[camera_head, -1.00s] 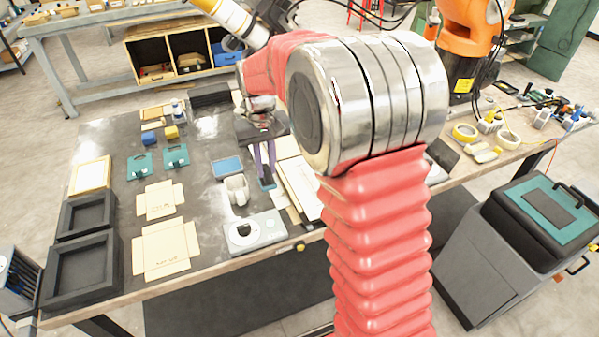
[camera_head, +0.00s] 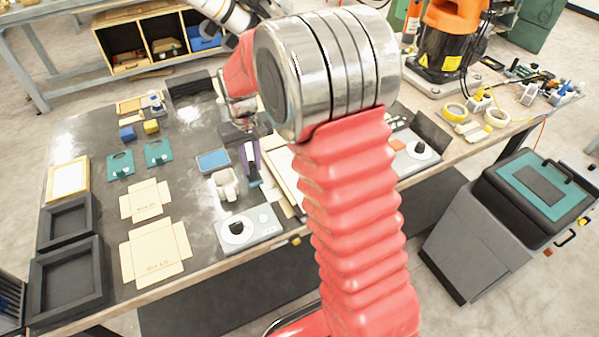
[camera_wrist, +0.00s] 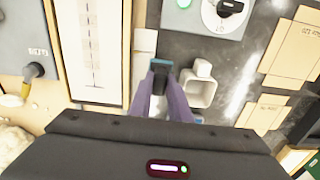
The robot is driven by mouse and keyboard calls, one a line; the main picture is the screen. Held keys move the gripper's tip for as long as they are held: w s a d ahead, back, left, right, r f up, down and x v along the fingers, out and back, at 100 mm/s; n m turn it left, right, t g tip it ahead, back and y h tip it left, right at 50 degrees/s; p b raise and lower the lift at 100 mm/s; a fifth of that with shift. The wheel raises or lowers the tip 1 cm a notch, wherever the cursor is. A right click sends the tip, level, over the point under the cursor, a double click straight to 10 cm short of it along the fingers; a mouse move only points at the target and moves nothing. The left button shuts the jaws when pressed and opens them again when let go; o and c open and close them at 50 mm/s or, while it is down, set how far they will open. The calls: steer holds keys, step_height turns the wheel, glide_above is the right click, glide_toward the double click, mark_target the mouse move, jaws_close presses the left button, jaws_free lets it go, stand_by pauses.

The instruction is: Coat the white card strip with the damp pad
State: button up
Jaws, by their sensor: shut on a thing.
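The white card strip (camera_wrist: 104,40) lies on a pale board with a line and tick marks down its middle, at the upper left of the wrist view. In the head view my arm hides much of this area. My gripper (camera_wrist: 160,80), with purple fingers, is shut on a small dark block with a blue end, apparently the damp pad (camera_wrist: 161,64). It is to the right of the strip in the wrist view, apart from it in the picture; its height cannot be told. My gripper also shows in the head view (camera_head: 251,165), beside the white mug-like holder (camera_head: 225,184).
A grey dial device (camera_head: 248,230) stands at the table's front edge. A blue-topped tray (camera_head: 212,161) lies behind the white holder. Flat card blanks (camera_head: 155,250) and black trays (camera_head: 70,280) are at left. A grey box (camera_wrist: 28,45) is left of the strip in the wrist view.

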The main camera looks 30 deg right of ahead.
jaws_close()
steer(key=shift+d, duration=0.1)
steer(key=shift+d+r, duration=0.1)
steer(key=shift+d, duration=0.1)
steer(key=s+d+r, duration=0.6)
steer(key=s+d, duration=0.6)
steer(key=d, duration=0.1)
steer(key=shift+d, duration=0.25)
steer(key=shift+w, duration=0.1)
